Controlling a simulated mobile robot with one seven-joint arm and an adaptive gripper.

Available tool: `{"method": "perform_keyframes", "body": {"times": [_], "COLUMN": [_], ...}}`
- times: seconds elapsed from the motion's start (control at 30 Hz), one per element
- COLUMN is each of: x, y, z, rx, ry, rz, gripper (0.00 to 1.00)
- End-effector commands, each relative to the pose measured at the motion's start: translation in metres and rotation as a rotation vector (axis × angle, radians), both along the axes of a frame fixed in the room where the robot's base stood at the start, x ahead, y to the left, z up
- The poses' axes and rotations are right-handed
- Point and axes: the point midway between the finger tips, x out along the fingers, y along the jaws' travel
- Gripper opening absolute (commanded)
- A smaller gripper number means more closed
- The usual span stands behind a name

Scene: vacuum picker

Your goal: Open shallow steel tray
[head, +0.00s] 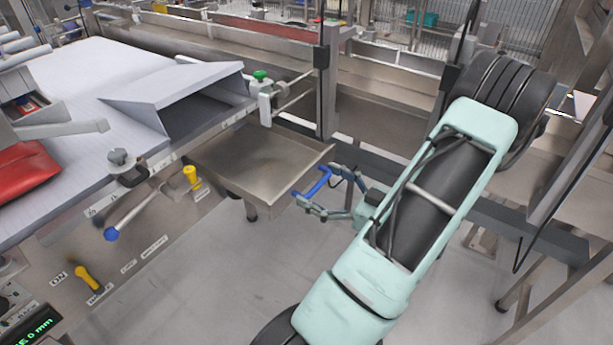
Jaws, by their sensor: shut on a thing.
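The shallow steel tray (262,160) sticks out from the side of the machine, in the middle of the head view. It is a flat, low-rimmed metal pan and looks empty. The exact contact at the fingertips is too small to make out.
A grey metal chute (190,95) stands on the white worktop above the tray. A lever with a blue knob (111,233), yellow knobs (190,175) and a green knob (260,75) stick out nearby. A steel post (327,80) stands behind the tray. Floor (230,280) in front is clear.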

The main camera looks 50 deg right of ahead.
Motion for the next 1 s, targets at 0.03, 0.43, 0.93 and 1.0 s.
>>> {"method": "perform_keyframes", "body": {"times": [0.03,0.43,0.93,1.0], "x": [-0.002,-0.003,-0.021,-0.034], "y": [0.002,0.003,-0.002,-0.003], "z": [-0.001,-0.002,-0.001,-0.001], "rx": [0.004,0.004,0.000,0.001], "ry": [0.002,0.002,0.003,0.002], "rz": [0.005,0.008,-0.001,-0.001], "gripper": [0.45,0.90,0.94,0.94]}}
